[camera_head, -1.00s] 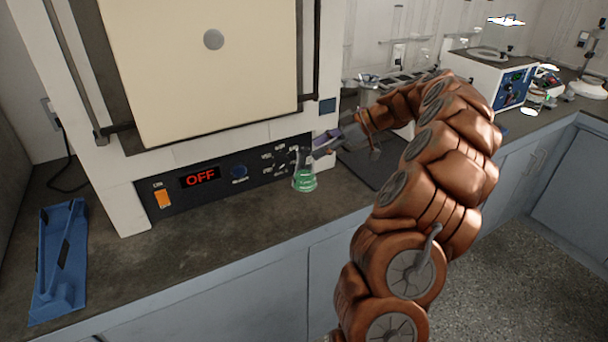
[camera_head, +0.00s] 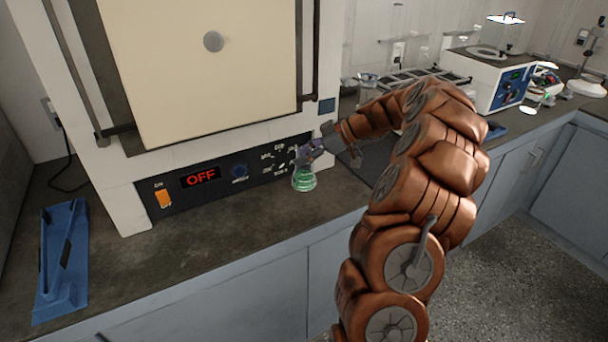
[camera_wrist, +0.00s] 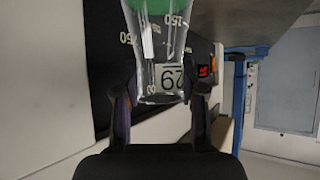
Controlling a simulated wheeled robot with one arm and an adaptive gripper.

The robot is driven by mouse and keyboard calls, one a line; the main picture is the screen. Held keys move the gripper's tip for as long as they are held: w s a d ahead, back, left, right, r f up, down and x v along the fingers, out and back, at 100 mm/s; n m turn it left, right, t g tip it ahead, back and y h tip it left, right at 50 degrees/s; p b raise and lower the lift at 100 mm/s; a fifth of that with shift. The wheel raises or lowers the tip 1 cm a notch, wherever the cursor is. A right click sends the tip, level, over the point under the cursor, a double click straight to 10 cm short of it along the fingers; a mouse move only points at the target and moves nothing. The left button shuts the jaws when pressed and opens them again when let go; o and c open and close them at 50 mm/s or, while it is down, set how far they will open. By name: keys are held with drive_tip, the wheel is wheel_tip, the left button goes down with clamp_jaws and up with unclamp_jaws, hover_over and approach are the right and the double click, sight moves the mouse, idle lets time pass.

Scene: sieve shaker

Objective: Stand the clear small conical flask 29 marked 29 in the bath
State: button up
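The small clear conical flask (camera_head: 304,183) holds green liquid and stands upright on the dark counter, in front of the furnace's control panel. In the wrist view the flask (camera_wrist: 160,55) shows a label reading 29 and fill marks. My gripper (camera_head: 312,153) is at the flask's upper part in the head view. I cannot identify the bath with certainty.
The large furnace (camera_head: 210,100) rises just behind the flask; its display reads OFF. A blue tray-like piece (camera_head: 62,262) lies at the left. A white device (camera_head: 500,85) with a blue panel stands at the back right, beside a grey metal rack (camera_head: 425,76).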

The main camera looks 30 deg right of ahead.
clamp_jaws()
drive_tip(key=shift+r, duration=0.15)
idle(0.4)
